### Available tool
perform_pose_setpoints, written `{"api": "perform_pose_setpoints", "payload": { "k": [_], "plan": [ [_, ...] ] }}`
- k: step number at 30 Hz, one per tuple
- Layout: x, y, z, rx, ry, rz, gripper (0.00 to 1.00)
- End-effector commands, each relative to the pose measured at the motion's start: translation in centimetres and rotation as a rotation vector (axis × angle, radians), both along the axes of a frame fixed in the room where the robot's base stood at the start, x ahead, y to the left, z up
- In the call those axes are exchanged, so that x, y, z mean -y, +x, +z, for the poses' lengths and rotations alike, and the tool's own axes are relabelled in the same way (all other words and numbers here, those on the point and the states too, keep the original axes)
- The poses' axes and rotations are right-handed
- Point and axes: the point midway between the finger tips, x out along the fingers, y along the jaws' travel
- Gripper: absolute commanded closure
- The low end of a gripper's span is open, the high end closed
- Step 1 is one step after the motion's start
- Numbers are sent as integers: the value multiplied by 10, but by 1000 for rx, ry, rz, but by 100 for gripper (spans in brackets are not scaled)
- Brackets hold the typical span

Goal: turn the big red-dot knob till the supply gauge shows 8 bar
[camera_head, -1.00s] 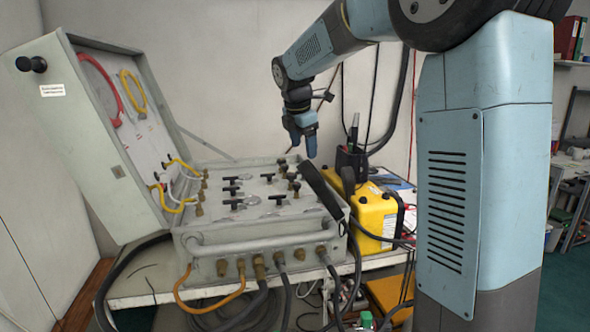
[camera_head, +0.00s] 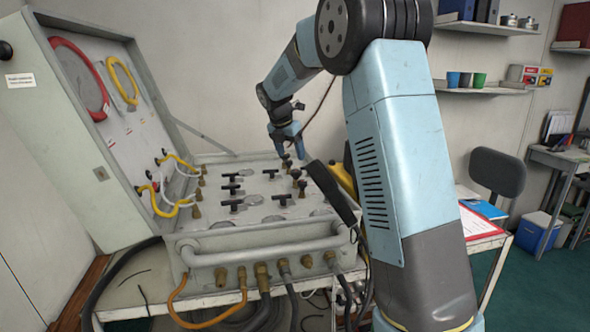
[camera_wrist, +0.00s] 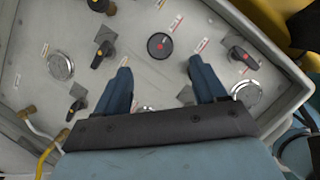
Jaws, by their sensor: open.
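The black round knob with a red dot (camera_wrist: 161,46) sits on the grey panel in the wrist view. My gripper (camera_wrist: 160,67) is open, with one blue finger on each side below the knob in the picture; the fingers look apart from it. In the head view my gripper (camera_head: 291,150) is over the back right part of the panel (camera_head: 250,222). Round gauges show at the left (camera_wrist: 61,65) and right (camera_wrist: 246,93) of the wrist view; another is mostly hidden by my gripper. I cannot read their needles or tell which is the supply gauge.
Several black T-handles, one of them (camera_wrist: 103,52) left of the knob and another (camera_wrist: 238,57) right of it, stand close by. The open lid (camera_head: 85,130) with red and yellow hoses rises at the left. A dark strap (camera_head: 331,192) lies over the panel's right edge.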

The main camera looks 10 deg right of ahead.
Motion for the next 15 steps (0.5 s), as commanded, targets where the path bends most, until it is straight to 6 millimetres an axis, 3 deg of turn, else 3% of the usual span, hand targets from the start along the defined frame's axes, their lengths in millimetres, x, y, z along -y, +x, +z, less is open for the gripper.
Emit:
{"api": "perform_pose_setpoints", "payload": {
  "k": [6, 15],
  "plan": [
    [9, 10, -37, -3, 0, 1, 29],
    [16, 19, -67, 0, 1, 4, 29]
  ]
}}
